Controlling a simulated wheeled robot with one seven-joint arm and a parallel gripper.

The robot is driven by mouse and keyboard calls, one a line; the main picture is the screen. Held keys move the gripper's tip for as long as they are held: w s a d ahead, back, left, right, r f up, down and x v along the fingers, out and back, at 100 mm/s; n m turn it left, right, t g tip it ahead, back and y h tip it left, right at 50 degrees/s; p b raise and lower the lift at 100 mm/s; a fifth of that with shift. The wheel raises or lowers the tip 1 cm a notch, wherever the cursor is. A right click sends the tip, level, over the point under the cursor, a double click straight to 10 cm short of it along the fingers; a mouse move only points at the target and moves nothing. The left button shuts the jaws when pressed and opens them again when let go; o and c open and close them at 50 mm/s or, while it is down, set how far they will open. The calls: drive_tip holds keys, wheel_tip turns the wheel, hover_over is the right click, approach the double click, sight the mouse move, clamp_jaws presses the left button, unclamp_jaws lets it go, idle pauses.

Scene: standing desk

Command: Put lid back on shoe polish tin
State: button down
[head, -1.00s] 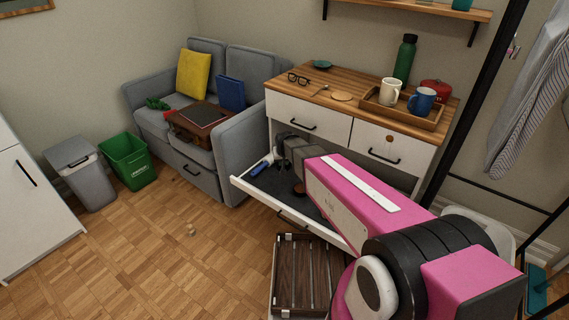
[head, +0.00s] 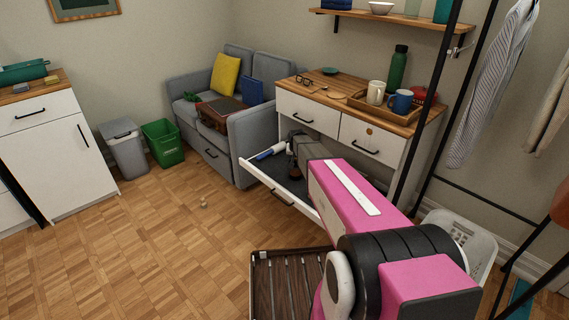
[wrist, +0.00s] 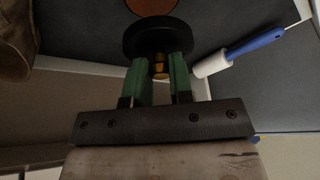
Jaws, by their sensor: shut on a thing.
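My gripper (wrist: 160,80) has green fingers and is shut on a brass-coloured knob on a dark round lid (wrist: 135,38). The lid is in front of the fingertips in the wrist view. Just beyond it, cut off by the top edge, is a round orange-brown surface (wrist: 152,7), likely the open shoe polish tin; the lid hides its near part.
A lint roller (wrist: 240,50) with a blue handle lies in the drawer, right of my gripper in the wrist view. A brown object (wrist: 15,40) is at the left.

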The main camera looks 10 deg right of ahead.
drive_tip(key=shift+s+f, duration=0.2)
drive_tip(key=shift+f, duration=3)
drive_tip(key=shift+f, duration=0.15)
drive_tip(key=shift+c, duration=2.3)
unclamp_jaws()
drive_tip(key=shift+r, duration=3.5)
